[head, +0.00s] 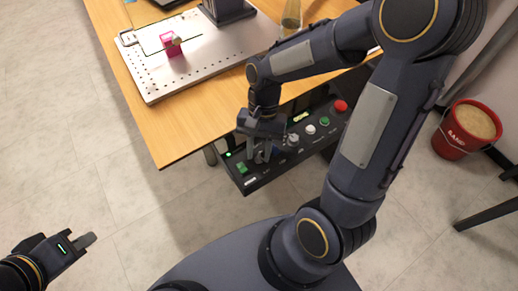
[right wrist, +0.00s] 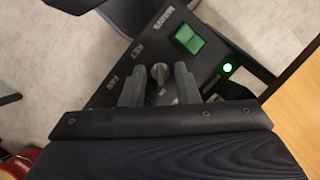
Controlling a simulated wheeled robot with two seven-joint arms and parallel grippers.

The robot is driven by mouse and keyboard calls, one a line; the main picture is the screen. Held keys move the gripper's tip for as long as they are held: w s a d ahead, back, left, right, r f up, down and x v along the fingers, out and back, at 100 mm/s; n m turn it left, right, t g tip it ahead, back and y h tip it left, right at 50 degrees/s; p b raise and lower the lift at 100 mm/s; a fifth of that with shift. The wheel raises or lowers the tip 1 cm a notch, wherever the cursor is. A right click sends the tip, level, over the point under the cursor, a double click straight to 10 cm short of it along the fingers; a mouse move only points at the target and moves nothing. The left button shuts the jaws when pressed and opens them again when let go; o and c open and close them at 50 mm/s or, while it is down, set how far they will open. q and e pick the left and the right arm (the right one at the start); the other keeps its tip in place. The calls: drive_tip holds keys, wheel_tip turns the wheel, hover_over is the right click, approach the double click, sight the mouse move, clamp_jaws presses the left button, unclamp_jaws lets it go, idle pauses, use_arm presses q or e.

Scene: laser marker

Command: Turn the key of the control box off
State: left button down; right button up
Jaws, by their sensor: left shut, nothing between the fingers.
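The black control box (head: 262,180) hangs below the table's front edge, with a row of controls on its face. Its key (right wrist: 159,73) shows in the right wrist view beside the "KEY" label, as a small metallic piece standing up from the panel. My right gripper (head: 262,158) is down at the box. In the right wrist view my right gripper (right wrist: 159,88) has its two fingers apart, one on each side of the key, with gaps visible. The head view hides the key behind the gripper. My left gripper (head: 88,240) is shut and empty, far left over the floor.
A green mains switch (right wrist: 188,39) and a lit green lamp (right wrist: 228,68) sit close to the key. A red button (head: 341,105) is at the box's other end. The wooden table (head: 185,125) is above, and a red sand bucket (head: 450,145) stands at right.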

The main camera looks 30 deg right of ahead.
clamp_jaws()
idle(0.4)
drive_tip(key=n+p, duration=0.2)
drive_tip(key=n, duration=0.1)
drive_tip(key=shift+a+r+g+h, duration=0.1)
drive_tip(key=shift+r+g+h, duration=0.05)
drive_tip(key=shift+g+h, duration=0.25)
drive_tip(key=n+h+p, duration=0.1)
drive_tip(key=n+p, duration=0.1)
drive_tip(key=n, duration=0.2)
drive_tip(key=shift+a+n+h, duration=0.1)
drive_tip(key=shift+n+h, duration=0.2)
drive_tip(key=shift+h, duration=0.1)
drive_tip(key=n+h, duration=0.1)
drive_tip(key=n, duration=0.1)
drive_tip(key=n+p, duration=0.1)
drive_tip(key=n, duration=0.1)
drive_tip(key=shift+a+n+h, duration=0.15)
drive_tip(key=shift+n+h, duration=0.15)
drive_tip(key=shift+h, duration=0.1)
drive_tip(key=n+h, duration=0.1)
drive_tip(key=n, duration=0.1)
drive_tip(key=n+t, duration=0.1)
drive_tip(key=n, duration=0.2)
drive_tip(key=shift+a+n+h, duration=0.1)
drive_tip(key=shift+n+h, duration=0.2)
drive_tip(key=shift+h, duration=0.1)
